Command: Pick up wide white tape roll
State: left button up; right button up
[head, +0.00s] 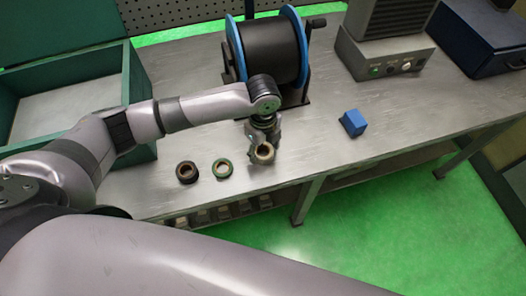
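A pale cream-white tape roll (264,152) is at the front part of the metal bench, right of two other rolls. My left gripper (262,146) points down over this roll, with its fingers right around or against it. The fingers and roll overlap in the head view and are small, so I cannot tell whether the fingers are closed on it or whether it is lifted. My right gripper is not in view.
A dark brown roll (186,172) and a green-edged roll (222,169) lie to the left. A black spool with blue flanges (270,50) stands behind. A blue block (353,122) lies right. A green bin (140,92) is left. The bench (315,150) is clear between roll and block.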

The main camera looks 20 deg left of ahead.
pick_arm(q)
jog(key=c, duration=0.8)
